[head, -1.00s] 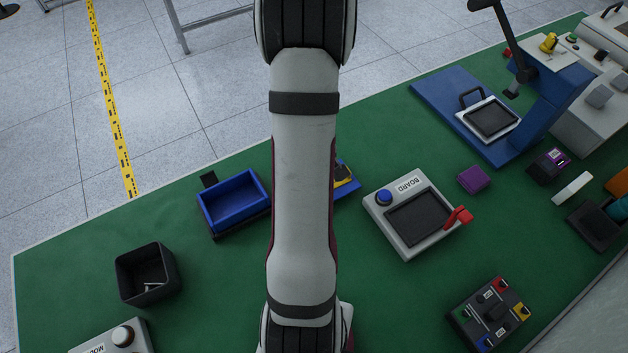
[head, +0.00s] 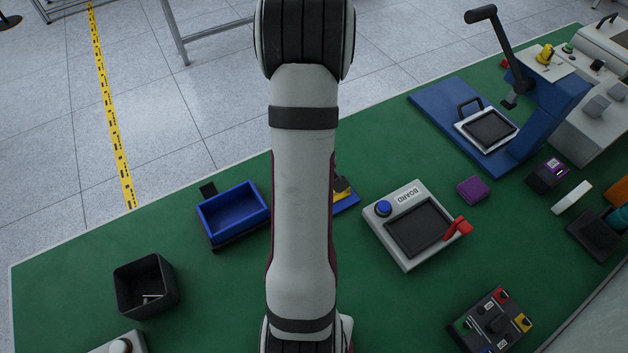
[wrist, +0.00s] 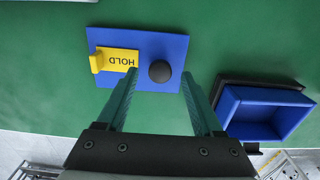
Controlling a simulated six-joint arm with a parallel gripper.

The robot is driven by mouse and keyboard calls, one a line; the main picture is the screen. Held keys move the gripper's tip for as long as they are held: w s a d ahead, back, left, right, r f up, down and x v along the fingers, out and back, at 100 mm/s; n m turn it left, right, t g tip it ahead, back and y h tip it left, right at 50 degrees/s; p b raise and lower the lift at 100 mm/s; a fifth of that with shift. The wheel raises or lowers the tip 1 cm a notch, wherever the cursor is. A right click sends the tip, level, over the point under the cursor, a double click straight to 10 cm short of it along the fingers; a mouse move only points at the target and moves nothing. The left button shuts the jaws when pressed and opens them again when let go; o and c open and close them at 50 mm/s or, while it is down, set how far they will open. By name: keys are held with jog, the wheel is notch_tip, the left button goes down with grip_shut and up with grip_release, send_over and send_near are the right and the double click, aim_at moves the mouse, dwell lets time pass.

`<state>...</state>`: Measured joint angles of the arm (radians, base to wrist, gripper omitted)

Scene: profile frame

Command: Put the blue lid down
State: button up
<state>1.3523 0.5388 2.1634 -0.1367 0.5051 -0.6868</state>
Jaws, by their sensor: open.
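The blue lid (wrist: 137,58) is a flat blue plate with a round dark knob (wrist: 160,71) and a yellow tab marked HOLD (wrist: 117,60). It appears to lie flat on the green mat. In the head view only a corner of the lid (head: 346,203) shows, the rest hidden behind my arm. My gripper (wrist: 160,76) is open, its two green fingers apart. In the wrist view the knob appears between the fingertips with gaps on both sides; I cannot tell the height of the fingertips over the lid.
An open blue box (head: 234,214) on a dark base stands left of the lid, and a black bin (head: 146,288) farther left. A BOARD unit (head: 418,226) with a red lever is to the right. Bare green mat (wrist: 35,65) lies beside the lid.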

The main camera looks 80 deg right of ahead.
notch_tip(320, 180, up, 11)
jog(key=w+a+r+n, duration=0.1)
jog(key=w+a+r, duration=0.3)
jog(key=w+a, duration=0.55)
jog(key=w+a+r+n+y, duration=0.1)
jog(key=a, duration=0.7)
jog(key=w+a+r+n, duration=0.1)
jog(key=a+r, duration=0.1)
jog(key=a, duration=0.6)
jog(key=s+a, duration=0.5)
jog(key=a, duration=0.5)
jog(key=shift+s+y, duration=0.35)
jog(key=shift+y, duration=0.05)
jog(key=shift+r, duration=0.1)
